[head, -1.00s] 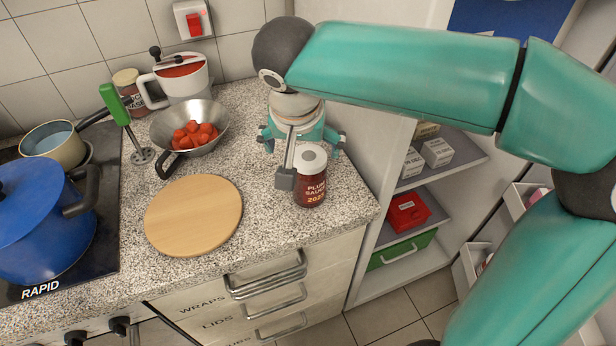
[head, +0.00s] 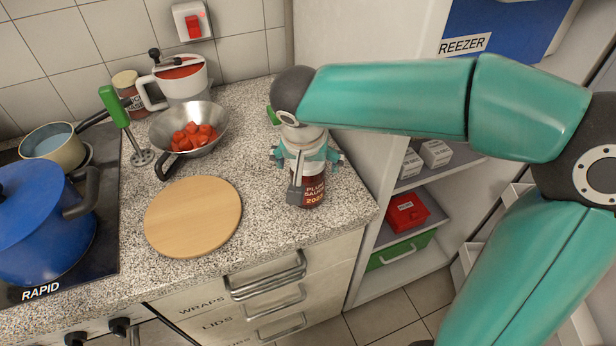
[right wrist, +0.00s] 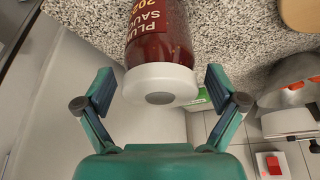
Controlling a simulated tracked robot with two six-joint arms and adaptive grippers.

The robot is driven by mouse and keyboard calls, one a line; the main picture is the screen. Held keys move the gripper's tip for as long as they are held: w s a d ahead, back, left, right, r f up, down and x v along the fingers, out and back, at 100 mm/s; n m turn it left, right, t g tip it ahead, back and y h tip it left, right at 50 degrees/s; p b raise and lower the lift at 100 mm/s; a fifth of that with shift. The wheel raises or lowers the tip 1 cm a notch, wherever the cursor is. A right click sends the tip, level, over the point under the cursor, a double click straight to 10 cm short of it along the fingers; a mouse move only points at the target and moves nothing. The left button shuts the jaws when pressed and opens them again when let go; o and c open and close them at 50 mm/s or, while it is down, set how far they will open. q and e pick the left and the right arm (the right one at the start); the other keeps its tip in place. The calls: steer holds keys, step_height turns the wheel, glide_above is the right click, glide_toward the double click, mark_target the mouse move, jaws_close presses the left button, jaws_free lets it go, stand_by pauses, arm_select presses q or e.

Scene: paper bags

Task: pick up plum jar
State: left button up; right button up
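The plum jar (head: 314,190), a dark red jar labelled "PLUM SAUCE", stands on the speckled counter near its right front edge. In the right wrist view the jar (right wrist: 160,40) shows its white lid, with a grey disc on top, facing the camera. My right gripper (head: 307,162) is just above and behind the jar in the head view and hides its lid. In the right wrist view my right gripper (right wrist: 158,88) is open, with one finger on each side of the lid and gaps between. My left gripper is not in view.
A round wooden board (head: 193,217) lies left of the jar. A blue pot (head: 35,225) stands on the hob. Shelves (head: 420,195) stand to the right.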

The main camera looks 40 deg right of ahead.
steer(key=c, duration=1.5)
steer(key=shift+r, duration=0.2)
steer(key=shift+c, duration=0.2)
step_height(320, 180, up, 20)
steer(key=p, duration=0.2)
steer(key=shift+f+p, duration=0.15)
steer(key=shift+p, duration=0.2)
